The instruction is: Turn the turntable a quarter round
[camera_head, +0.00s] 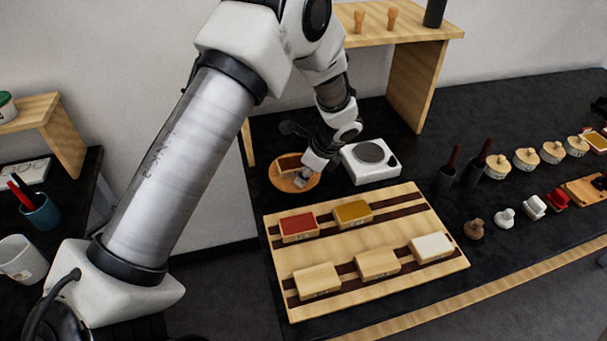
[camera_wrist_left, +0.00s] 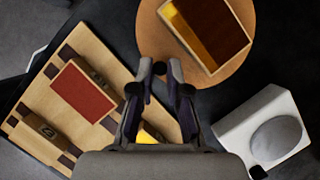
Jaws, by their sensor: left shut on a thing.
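The turntable (camera_head: 279,182) is a round wooden disc on the black table, left of a white device. It also shows at the top of the left wrist view (camera_wrist_left: 150,36). A wooden box (camera_head: 290,161) with a dark brown and yellow inside or top sits on it, turned at an angle in the wrist view (camera_wrist_left: 211,32). My left gripper (camera_head: 303,181) is at the disc's near right edge. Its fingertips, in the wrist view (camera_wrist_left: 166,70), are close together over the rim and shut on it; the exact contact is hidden. My right gripper is out of view.
A white device (camera_head: 384,172) with a grey round plate stands close right of the turntable. A wooden board (camera_head: 340,241) with several coloured blocks lies in front. A wooden shelf (camera_head: 409,84) stands behind. Dark-handled tools and lidded pots are to the right.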

